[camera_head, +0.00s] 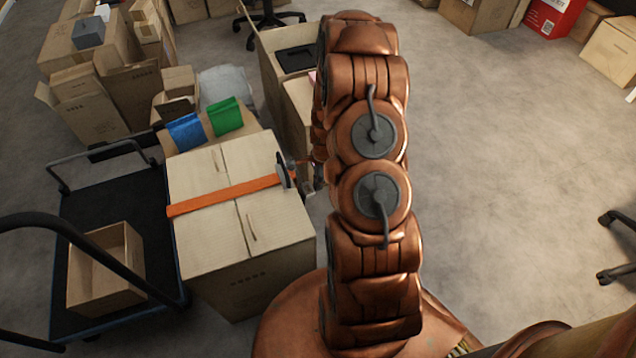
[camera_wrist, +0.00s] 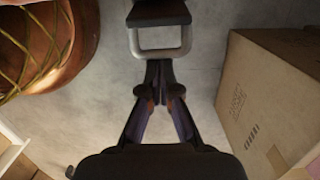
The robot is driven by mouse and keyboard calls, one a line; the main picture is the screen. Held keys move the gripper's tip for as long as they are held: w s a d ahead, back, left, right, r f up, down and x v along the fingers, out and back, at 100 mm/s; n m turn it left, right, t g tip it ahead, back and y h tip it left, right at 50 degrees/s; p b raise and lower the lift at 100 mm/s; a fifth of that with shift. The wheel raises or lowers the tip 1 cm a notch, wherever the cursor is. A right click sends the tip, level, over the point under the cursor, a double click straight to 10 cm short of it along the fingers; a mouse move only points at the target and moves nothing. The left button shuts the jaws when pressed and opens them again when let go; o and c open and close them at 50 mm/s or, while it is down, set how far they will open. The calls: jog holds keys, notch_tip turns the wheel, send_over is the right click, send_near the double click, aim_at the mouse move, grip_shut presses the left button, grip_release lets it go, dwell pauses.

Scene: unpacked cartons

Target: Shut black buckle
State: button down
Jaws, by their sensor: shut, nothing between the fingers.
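A closed carton (camera_head: 235,235) has an orange strap (camera_head: 225,196) across its top. The buckle (camera_head: 282,172) is at the strap's right end, by the carton's right edge; a dark part of it stands up there. In the wrist view the black buckle (camera_wrist: 160,13) is at the top centre, with a grey metal loop (camera_wrist: 160,54) below it. My gripper (camera_wrist: 160,70) is shut and empty, its fingertips by the loop's lower bar; I cannot tell if they touch. In the head view it is right of the buckle, mostly hidden by my arm.
A black platform trolley (camera_head: 75,215) with an open box (camera_head: 105,270) stands left of the carton. Blue (camera_head: 185,132) and green (camera_head: 224,116) items and an open tall carton (camera_head: 270,75) are behind. Floor at right is mostly clear, with chair legs (camera_head: 615,250) at the edge.

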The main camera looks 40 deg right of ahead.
jog(key=shift+r+p, duration=0.35)
jog(key=shift+r, duration=0.35)
jog(key=shift+d, duration=0.1)
jog(key=s+d+p, duration=0.1)
jog(key=d, duration=0.3)
jog(key=a+r, duration=0.4)
jog(key=r, duration=0.5)
jog(key=shift+w+r, duration=0.2)
jog(key=shift+w, duration=0.25)
